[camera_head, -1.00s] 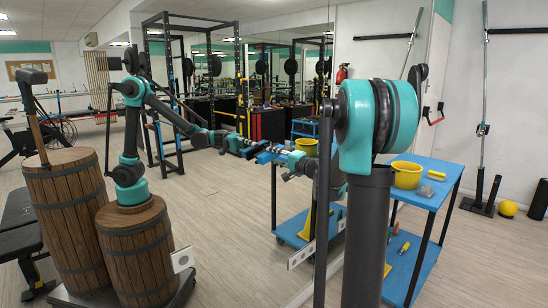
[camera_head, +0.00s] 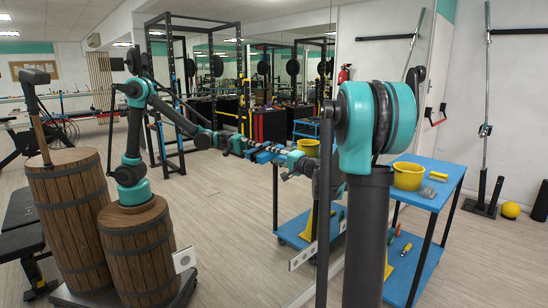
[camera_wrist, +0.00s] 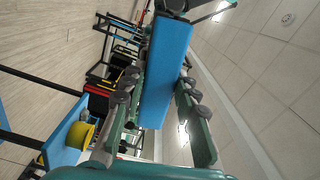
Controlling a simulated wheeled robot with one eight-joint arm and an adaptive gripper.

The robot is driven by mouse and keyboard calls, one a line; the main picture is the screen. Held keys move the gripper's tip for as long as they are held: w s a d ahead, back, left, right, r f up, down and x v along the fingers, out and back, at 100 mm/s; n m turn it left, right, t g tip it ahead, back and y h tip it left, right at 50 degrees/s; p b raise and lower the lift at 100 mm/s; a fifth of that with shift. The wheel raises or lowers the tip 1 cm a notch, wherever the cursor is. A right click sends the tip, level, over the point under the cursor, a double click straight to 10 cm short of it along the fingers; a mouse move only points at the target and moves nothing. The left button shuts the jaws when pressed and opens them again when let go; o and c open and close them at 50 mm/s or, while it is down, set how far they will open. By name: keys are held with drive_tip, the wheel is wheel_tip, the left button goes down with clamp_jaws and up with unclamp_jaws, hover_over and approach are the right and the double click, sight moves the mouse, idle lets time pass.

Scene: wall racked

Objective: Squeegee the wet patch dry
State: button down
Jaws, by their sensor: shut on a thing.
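A large mirror (camera_head: 225,215) covers the wall ahead and reflects my own body and the room. My gripper (camera_head: 286,158) is stretched out to the mirror, partly behind my own arm. It is shut on a blue squeegee (camera_head: 266,156), held at or very near the glass; I cannot tell whether it touches. In the wrist view the squeegee (camera_wrist: 165,75) is a long blue block between the two fingers of my gripper (camera_wrist: 160,115). The wet patch cannot be made out on the glass in either view.
A yellow ball (camera_head: 510,210) lies by a bar stand.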

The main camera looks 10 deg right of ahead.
drive_tip(key=shift+w+a, duration=0.15)
drive_tip(key=shift+w, duration=0.05)
drive_tip(key=shift+w+d, duration=0.5)
drive_tip(key=shift+d, duration=0.3)
drive_tip(key=shift+w+d, duration=0.5)
drive_tip(key=shift+d, duration=0.25)
drive_tip(key=w+d, duration=0.4)
drive_tip(key=d, duration=0.1)
drive_tip(key=shift+w+d, duration=0.2)
